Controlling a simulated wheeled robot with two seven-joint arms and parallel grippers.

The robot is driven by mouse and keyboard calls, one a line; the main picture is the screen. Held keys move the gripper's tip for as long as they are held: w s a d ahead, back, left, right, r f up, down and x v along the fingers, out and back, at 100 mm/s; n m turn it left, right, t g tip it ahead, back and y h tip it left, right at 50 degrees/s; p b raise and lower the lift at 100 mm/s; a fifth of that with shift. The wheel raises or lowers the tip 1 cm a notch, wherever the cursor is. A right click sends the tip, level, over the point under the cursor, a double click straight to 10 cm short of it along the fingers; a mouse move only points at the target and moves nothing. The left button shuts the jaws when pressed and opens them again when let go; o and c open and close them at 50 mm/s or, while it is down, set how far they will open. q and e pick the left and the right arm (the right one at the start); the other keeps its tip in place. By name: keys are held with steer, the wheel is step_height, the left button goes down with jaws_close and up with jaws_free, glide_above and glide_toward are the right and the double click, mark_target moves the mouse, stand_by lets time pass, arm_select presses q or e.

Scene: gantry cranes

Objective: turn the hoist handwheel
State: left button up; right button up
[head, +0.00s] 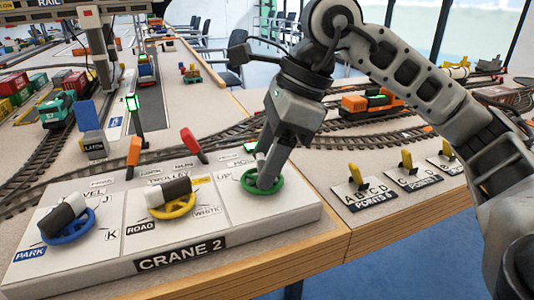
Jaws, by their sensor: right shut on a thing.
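The green handwheel (247,184) is on the right part of the white Crane 2 panel (298,218), beside a label reading "UP". I take it as the hoist wheel; its own name label is not readable. My right gripper (266,182) reaches down onto it from above and is shut on it. The gripper hides the wheel's middle and part of its rim. My left gripper is not in the head view.
A yellow handwheel (179,210) and a blue handwheel (84,229), each with a black-and-white grip, stand to the left on the panel. Orange and red levers (194,145) stand behind. Yellow points levers (357,174) are to the right. Rails and an orange locomotive (370,103) lie beyond.

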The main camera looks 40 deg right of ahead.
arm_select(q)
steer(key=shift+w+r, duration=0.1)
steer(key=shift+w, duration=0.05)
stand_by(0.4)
arm_select(e)
steer(key=o, duration=1)
steer(key=shift+d+r, duration=0.1)
steer(key=shift+r, duration=0.2)
arm_select(q)
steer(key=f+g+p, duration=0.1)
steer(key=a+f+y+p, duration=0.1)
steer(key=p, duration=0.1)
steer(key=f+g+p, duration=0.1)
steer(key=p, duration=0.1)
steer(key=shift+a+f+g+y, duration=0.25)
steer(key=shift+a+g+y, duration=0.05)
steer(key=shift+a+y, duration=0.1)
arm_select(e)
steer(key=v, duration=1.5)
steer(key=shift+s+r, duration=0.2)
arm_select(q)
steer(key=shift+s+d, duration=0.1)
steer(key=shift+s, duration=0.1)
